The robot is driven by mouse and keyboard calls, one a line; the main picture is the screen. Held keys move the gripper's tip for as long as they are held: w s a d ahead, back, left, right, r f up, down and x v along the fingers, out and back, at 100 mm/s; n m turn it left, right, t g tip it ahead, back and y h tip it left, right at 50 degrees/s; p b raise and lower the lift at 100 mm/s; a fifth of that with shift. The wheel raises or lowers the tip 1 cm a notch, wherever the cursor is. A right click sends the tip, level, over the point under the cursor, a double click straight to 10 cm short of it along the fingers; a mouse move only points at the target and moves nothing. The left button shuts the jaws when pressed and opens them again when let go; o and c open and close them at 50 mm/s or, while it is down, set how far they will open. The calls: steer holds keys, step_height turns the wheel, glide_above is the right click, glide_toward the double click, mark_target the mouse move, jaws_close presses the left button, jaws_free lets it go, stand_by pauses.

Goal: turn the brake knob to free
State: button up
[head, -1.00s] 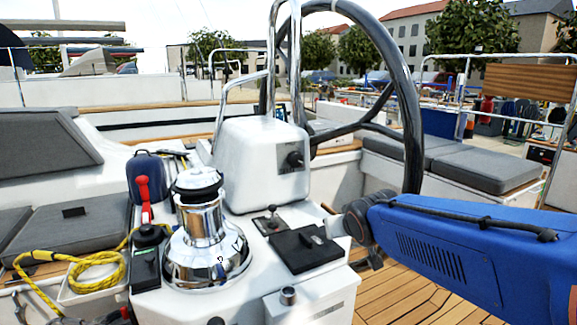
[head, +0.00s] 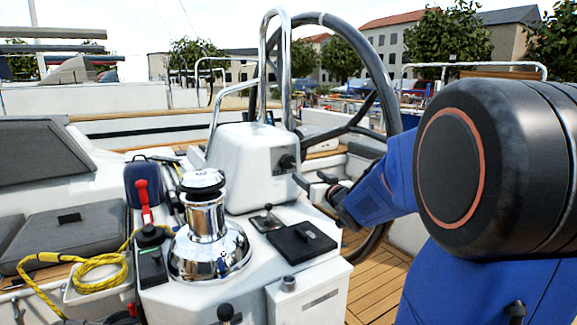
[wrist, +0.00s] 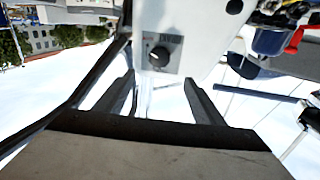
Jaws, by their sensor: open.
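The brake knob (head: 287,161) is a small black knob on a dark plate, on the side of the white steering pedestal (head: 238,160). In the wrist view the knob (wrist: 159,55) shows ahead, between the two fingertips in the picture. The lettering on its plate is too small to read. My gripper (head: 309,179) is open and empty, just right of and slightly below the knob in the head view. In the wrist view its two dark fingers (wrist: 158,80) are spread, and a gap appears between them and the knob.
The black steering wheel (head: 392,88) stands close behind my gripper. A steel handrail (head: 263,70) rises by the pedestal. A chrome winch (head: 208,246), a small lever (head: 268,212) and a black panel (head: 302,243) lie below. Yellow rope (head: 100,272) lies at left.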

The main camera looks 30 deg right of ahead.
mark_target(289, 163)
steer(key=w, duration=0.5)
steer(key=w+d, duration=0.1)
steer(key=w, duration=1)
steer(key=shift+w+d, duration=0.15)
steer(key=shift+d, duration=0.1)
steer(key=c, duration=1.1)
